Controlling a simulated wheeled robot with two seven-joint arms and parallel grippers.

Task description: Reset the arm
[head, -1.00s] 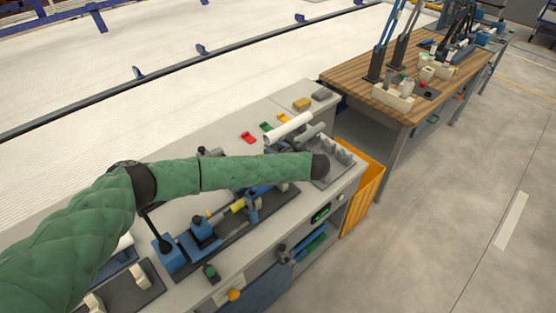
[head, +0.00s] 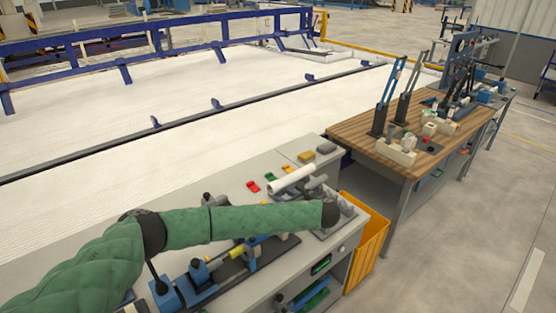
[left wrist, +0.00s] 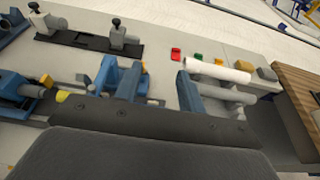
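My left arm in a green sleeve reaches in from the left in the head view, its dark wrist end above the right part of the grey workbench. My left gripper (head: 320,190) is largely hidden there by the wrist. In the left wrist view its two blue fingers (left wrist: 157,76) stand apart with nothing seen between them. A white pipe (head: 292,180) lies near the gripper at the bench's back right; it also shows in the left wrist view (left wrist: 218,69), beyond the right finger. My right gripper is in neither view.
A blue clamp fixture (head: 200,270) stands on the bench under my arm. Red (head: 253,187) and green (head: 270,177) pieces lie near the pipe. An orange bin (head: 369,243) stands by the bench's right end. A wooden table (head: 365,132) with tools is beyond.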

